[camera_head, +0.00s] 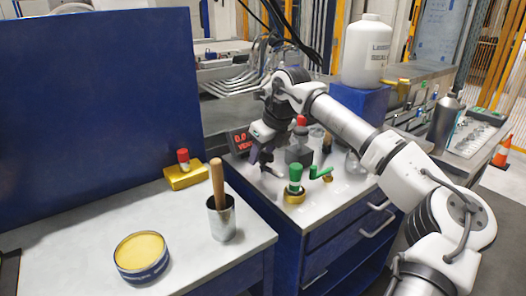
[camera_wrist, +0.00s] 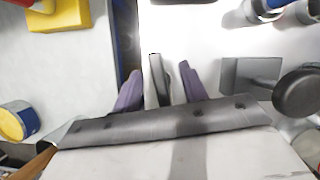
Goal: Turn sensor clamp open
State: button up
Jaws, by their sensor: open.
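My gripper (camera_head: 264,158) is over the left part of the blue cabinet's white top, in front of a red digital display (camera_head: 242,140). In the wrist view my gripper (camera_wrist: 160,84) has two purple fingers standing apart. A narrow grey and white piece (camera_wrist: 155,72) shows between them; it may be the sensor clamp, but I cannot tell for sure, nor whether a finger touches it. A grey block (camera_head: 299,153) stands just right of my gripper; a grey block with a dark round knob (camera_wrist: 298,92) is at the right in the wrist view.
Green-handled parts (camera_head: 295,178) stand in front of the grey block. On the left table are a yellow block with a red knob (camera_head: 185,176), a metal cup with a wooden handle (camera_head: 222,222) and a round yellow tin (camera_head: 141,262). A white jug (camera_head: 366,55) stands behind my arm.

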grip_shut()
jog(key=shift+p, duration=0.3)
jog(key=n+g+p, duration=0.1)
jog(key=n+p, duration=0.1)
jog(key=n, duration=0.1)
jog(key=shift+r, duration=0.2)
jog(key=n+g+y+p, duration=0.1)
jog(key=n+p, duration=0.3)
jog(key=shift+n+g, duration=0.3)
jog(key=shift+g, duration=0.1)
jog(key=n+g+p, duration=0.1)
jog(key=n+p, duration=0.1)
jog(key=n, duration=0.2)
jog(key=shift+g+p, duration=0.3)
jog(key=shift+p, duration=0.05)
jog(key=shift+f+n+g+h+p, duration=0.15)
jog(key=shift+n+g+p, duration=0.25)
jog(key=shift+n, duration=0.65)
jog(key=shift+n+g+h+p, duration=0.15)
jog(key=shift+n+g+p, duration=0.25)
jog(key=shift+n, duration=0.65)
